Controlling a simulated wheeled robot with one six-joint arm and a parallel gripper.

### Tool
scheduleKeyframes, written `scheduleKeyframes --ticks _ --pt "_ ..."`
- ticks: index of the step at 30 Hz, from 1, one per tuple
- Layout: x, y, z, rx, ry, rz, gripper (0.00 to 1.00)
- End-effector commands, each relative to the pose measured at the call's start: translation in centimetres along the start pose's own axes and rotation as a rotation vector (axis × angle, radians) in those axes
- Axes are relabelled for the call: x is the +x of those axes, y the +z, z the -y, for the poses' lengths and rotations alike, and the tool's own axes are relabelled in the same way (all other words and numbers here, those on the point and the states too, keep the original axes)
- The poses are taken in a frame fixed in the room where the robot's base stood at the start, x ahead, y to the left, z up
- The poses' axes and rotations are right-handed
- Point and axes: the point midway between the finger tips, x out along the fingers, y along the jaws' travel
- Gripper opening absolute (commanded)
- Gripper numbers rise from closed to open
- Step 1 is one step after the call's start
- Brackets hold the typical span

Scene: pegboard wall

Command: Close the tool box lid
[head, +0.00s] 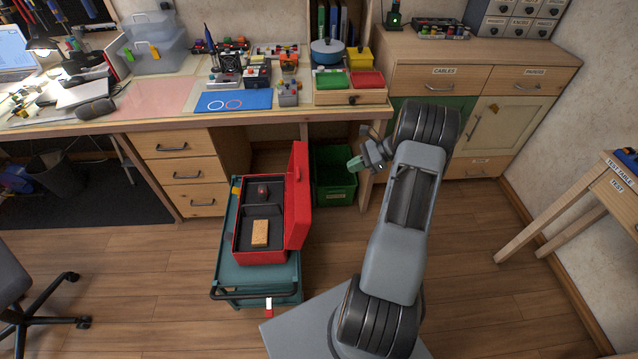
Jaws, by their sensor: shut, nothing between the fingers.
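The red tool box (262,256) stands open on a teal wheeled cart (228,275). Its red lid (298,198) is upright along the box's right side. Inside the dark interior lie a tan block (260,232) and a small dark brown object (263,191). My gripper (356,164) is to the right of the lid and beyond it, near the desk's front edge, apart from the lid. It is small in this view, and its fingers are shut with nothing held.
The workbench (290,115) with several tools stands behind the cart. A green crate (334,180) sits under it, behind the lid. A cabinet (480,100) is at the back right, and an office chair (30,290) at the left.

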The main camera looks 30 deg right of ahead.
Motion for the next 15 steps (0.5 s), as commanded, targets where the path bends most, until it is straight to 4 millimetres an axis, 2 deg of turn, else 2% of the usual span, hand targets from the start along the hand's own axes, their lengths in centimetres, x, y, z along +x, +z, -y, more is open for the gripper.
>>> scheduleKeyframes --ticks 1,3,8,15 --pt "0.1 -0.9 0.1 0.021 -0.012 0.015 0.0" --pt "0.4 -1.5 0.2 0.04 -0.019 0.028 0.0" --pt "2.1 -1.7 0.3 0.051 -0.024 0.038 0.0" --pt "6.7 -1.6 0.4 0.05 -0.021 0.036 0.0"
